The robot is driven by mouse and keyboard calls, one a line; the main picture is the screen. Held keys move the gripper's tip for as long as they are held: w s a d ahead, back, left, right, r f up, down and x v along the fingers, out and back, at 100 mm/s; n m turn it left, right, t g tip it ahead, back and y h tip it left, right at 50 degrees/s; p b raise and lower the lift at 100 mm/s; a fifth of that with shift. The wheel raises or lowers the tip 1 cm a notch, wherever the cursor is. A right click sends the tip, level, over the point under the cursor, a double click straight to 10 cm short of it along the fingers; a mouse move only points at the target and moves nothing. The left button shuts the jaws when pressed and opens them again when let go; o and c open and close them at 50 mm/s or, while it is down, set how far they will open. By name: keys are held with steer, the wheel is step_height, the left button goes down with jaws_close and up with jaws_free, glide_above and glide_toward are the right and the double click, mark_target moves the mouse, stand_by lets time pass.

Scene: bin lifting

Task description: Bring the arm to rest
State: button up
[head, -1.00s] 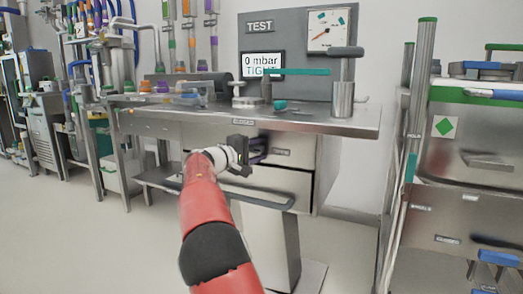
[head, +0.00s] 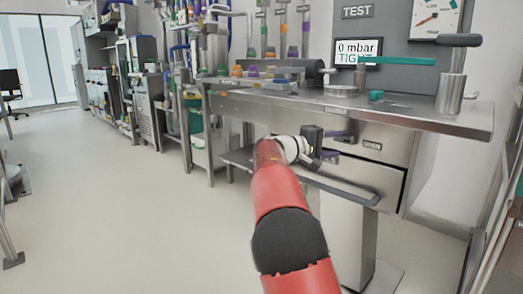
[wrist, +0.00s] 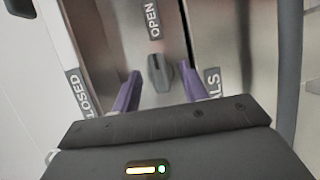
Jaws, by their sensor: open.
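My red arm (head: 278,195) reaches forward from the bottom of the head view, toward the front of a steel test bench (head: 400,118). My gripper (head: 329,155) is at its end, below the bench's top edge and in front of the steel cabinet. In the wrist view my gripper (wrist: 158,92) shows two purple fingers apart, with nothing held between them. Beyond the fingers is a small grey knob (wrist: 160,72) on a steel panel with "OPEN" and "CLOSED" labels. I cannot tell how close the fingers are to it.
A grey rail (head: 335,190) runs low along the bench front, near my arm. The bench carries a "TIGHT" display (head: 357,51) and a lever post (head: 452,85). Pipes and machines line the wall behind.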

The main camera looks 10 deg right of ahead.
steer(key=s+d+f+m+g+y+p, duration=0.15)
steer(key=s+y+p, duration=0.5)
steer(key=s, duration=0.95)
steer(key=s+a+f+y+p, duration=0.1)
steer(key=s+a+f+y, duration=0.1)
steer(key=s+a, duration=0.4)
steer(key=s+a+f+m+t+y+p, duration=0.1)
steer(key=s+a+y, duration=0.4)
steer(key=s, duration=0.6)
steer(key=s+a+f+t+y+p, duration=0.1)
steer(key=s+a+f+y+p, duration=0.2)
steer(key=s+a, duration=0.3)
steer(key=s, duration=0.3)
steer(key=shift+a, duration=0.35)
steer(key=shift+m+y, duration=0.25)
steer(key=shift+c, duration=0.7)
steer(key=shift+d, duration=0.1)
